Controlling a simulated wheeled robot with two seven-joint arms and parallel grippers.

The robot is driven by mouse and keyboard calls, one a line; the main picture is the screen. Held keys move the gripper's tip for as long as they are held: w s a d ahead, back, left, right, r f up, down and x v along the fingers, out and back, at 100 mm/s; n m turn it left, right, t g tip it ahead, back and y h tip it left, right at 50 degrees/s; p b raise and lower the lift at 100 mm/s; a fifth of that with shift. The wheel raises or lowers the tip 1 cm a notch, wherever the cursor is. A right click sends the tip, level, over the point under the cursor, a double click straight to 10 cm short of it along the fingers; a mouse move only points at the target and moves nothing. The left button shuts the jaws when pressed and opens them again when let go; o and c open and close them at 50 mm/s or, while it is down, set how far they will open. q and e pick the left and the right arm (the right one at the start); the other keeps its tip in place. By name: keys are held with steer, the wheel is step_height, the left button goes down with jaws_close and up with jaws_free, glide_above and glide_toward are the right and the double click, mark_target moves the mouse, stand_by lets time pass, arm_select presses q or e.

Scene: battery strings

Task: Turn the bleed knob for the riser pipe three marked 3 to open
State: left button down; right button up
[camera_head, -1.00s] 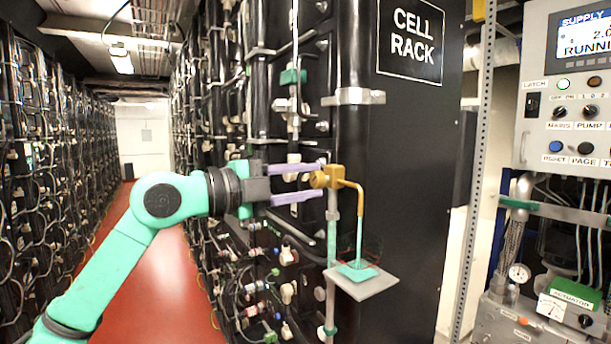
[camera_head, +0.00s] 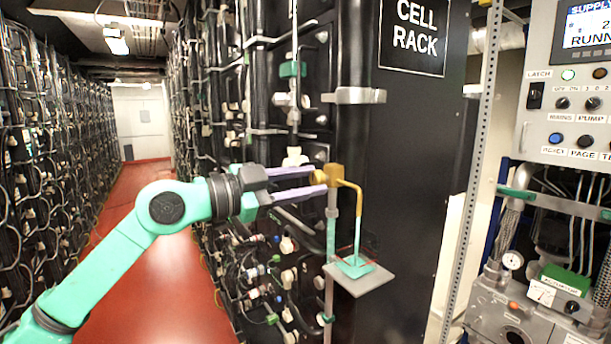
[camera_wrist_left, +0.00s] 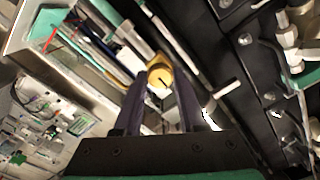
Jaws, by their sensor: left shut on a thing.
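A brass bleed knob (camera_head: 320,177) sits at the left of a brass valve body on a thin upright riser pipe (camera_head: 331,250) at the black rack's corner. A bent brass spout (camera_head: 358,198) leads from the valve down toward a small grey tray (camera_head: 362,284) with teal on it. My left gripper (camera_head: 318,182) reaches in from the left, shut on the knob, one finger above and one below it. In the left wrist view the round knob face (camera_wrist_left: 160,77), with a small dark mark, lies between the fingertips. I cannot read a number on the pipe. My right gripper is out of view.
The black cell rack (camera_head: 410,150) stands close behind the valve. Cables and fittings crowd its left face. A control panel (camera_head: 575,110) stands at right above a gauge (camera_head: 512,261) and green-topped actuator (camera_head: 566,280). A red-floored aisle (camera_head: 150,260) runs at left.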

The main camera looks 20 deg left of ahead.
arm_select(q)
steer(key=shift+n, duration=0.3)
steer(key=c, duration=0.5)
jaws_free()
steer(key=b+v, duration=1)
steer(key=v, duration=0.4)
steer(key=shift+s+b, duration=0.2)
steer(key=shift+b, duration=0.15)
steer(key=shift+a, duration=0.2)
